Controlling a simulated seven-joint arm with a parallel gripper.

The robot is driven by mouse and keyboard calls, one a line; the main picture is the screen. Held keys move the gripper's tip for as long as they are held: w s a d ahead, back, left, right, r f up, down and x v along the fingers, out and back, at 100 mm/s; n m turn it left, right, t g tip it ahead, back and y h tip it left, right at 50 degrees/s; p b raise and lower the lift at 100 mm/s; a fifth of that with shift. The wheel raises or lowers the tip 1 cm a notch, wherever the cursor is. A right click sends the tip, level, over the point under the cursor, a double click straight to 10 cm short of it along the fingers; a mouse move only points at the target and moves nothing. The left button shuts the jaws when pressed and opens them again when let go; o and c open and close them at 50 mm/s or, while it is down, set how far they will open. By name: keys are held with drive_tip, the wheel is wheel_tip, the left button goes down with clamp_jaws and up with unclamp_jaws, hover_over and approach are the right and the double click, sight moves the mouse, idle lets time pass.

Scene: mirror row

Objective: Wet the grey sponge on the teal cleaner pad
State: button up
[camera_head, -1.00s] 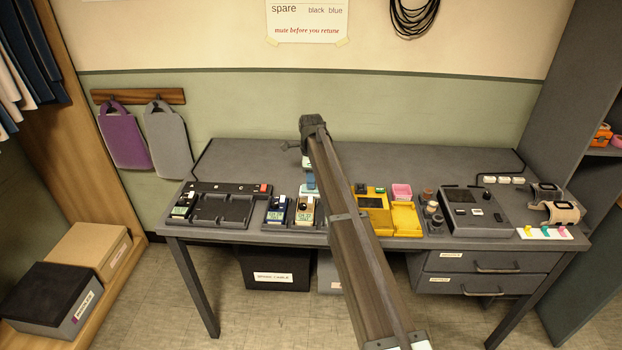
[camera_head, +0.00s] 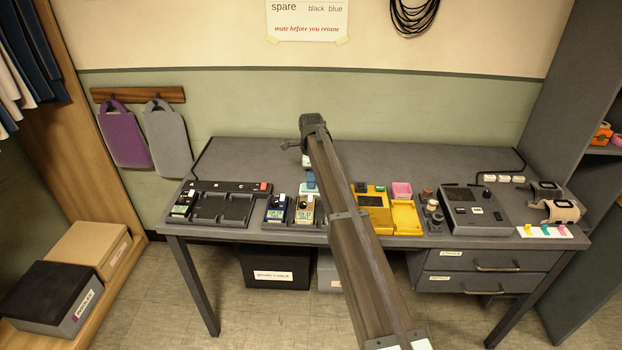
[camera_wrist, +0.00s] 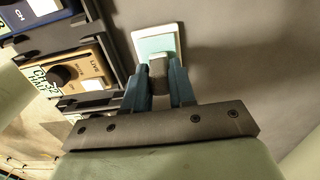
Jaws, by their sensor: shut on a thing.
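In the wrist view my gripper (camera_wrist: 159,88) has its blue fingers shut on the small grey sponge (camera_wrist: 158,70). The teal cleaner pad (camera_wrist: 153,45) lies in a pale square frame just beyond the fingertips. The sponge overlaps the pad's near part in this view; I cannot tell whether it touches the pad or hangs just above it. In the head view my arm covers much of this spot, and only a bit of my blue fingers (camera_head: 310,180) shows left of the arm. The sponge cannot be made out there.
Blue and tan pedals (camera_wrist: 80,72) in dark holders stand left of the pad in the wrist view. Yellow units (camera_head: 405,217) and a pink block (camera_head: 401,189) are right of my arm. A dark console (camera_head: 475,210) stands farther right.

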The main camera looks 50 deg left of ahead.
drive_tip(key=shift+r, duration=3.4)
